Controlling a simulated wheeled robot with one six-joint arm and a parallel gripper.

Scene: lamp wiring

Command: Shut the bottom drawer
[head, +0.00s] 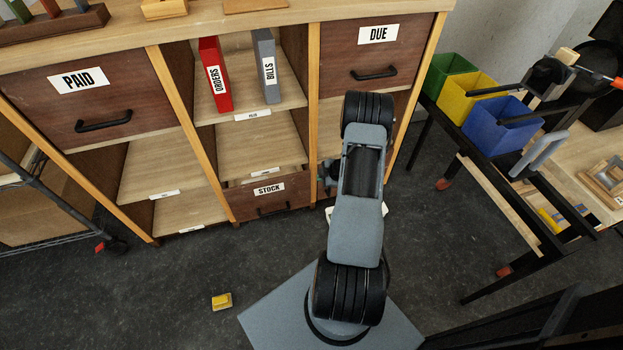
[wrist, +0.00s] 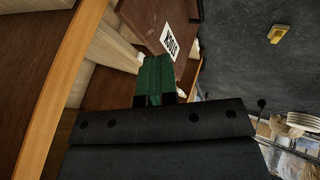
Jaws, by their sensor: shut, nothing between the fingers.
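The bottom drawer (head: 268,207) has a brown front, a STOCK label and a dark handle, low in the middle column of the cabinet. Its front also shows in the wrist view (wrist: 145,18), turned on its side. How far it stands out is hard to tell. My gripper (wrist: 155,80) shows green fingers that are shut and empty, close to the drawer's labelled front. I cannot tell whether they touch it.
The wooden cabinet (head: 315,60) holds a PAID drawer (head: 92,105), a DUE drawer (head: 374,55), and red (head: 215,75) and grey (head: 267,65) binders. A yellow object (head: 222,301) lies on the floor. A bench with green, yellow and blue bins (head: 500,125) stands at the right.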

